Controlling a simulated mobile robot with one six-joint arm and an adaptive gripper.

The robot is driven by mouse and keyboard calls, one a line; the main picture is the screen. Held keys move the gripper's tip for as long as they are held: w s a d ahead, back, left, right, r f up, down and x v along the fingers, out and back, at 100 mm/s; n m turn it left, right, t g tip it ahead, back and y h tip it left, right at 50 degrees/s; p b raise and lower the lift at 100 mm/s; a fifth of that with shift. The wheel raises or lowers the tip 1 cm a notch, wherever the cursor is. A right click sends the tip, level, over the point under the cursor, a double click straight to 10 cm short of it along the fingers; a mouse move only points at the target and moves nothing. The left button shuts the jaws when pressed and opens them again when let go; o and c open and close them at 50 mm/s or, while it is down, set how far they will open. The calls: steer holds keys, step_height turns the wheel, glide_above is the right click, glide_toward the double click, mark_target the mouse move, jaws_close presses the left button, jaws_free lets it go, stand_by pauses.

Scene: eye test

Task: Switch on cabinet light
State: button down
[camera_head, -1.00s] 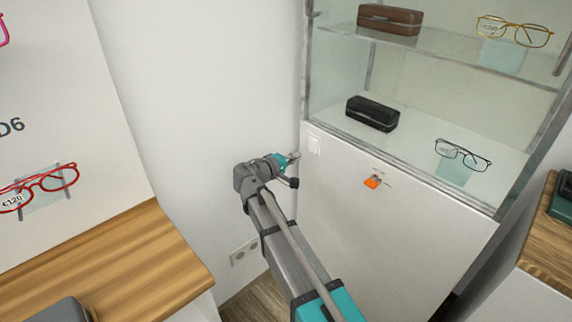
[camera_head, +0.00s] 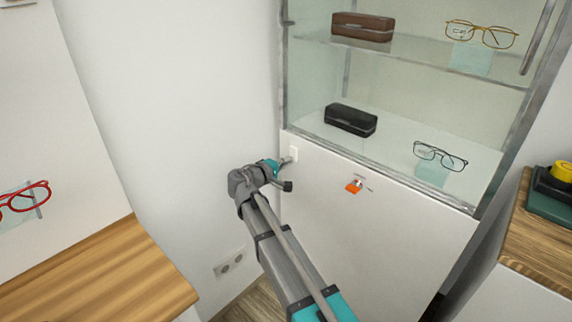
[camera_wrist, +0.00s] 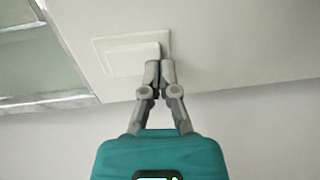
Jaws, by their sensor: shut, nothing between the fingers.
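The cabinet (camera_head: 385,225) is a glass display case with a white lower front. The light switch (camera_head: 293,153) is a small white plate at the upper left of that front. In the wrist view the switch (camera_wrist: 125,54) is a white square rocker in a frame. My gripper (camera_head: 290,160) is at the switch, seen small in the head view. In the wrist view my gripper (camera_wrist: 160,66) is shut, its fingertips together over the switch's lower right edge. They hide part of it. I cannot tell whether they touch it. No lit lamp shows in the cabinet.
An orange-tagged key (camera_head: 355,186) is in the lock right of the switch. Glasses and cases, such as the black case (camera_head: 351,120), stand on the shelves. A wooden counter (camera_head: 90,275) is at left, another (camera_head: 540,240) at right. A wall socket (camera_head: 228,265) is low.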

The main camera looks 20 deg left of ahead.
steer(key=shift+s+a, duration=0.2)
steer(key=shift+a, duration=0.05)
steer(key=shift+s, duration=0.1)
steer(key=f+b+v, duration=0.1)
steer(key=f+v, duration=0.2)
steer(key=v, duration=1)
steer(key=shift+s+b, duration=0.3)
steer(key=shift+s, duration=0.05)
steer(key=shift+a, duration=0.1)
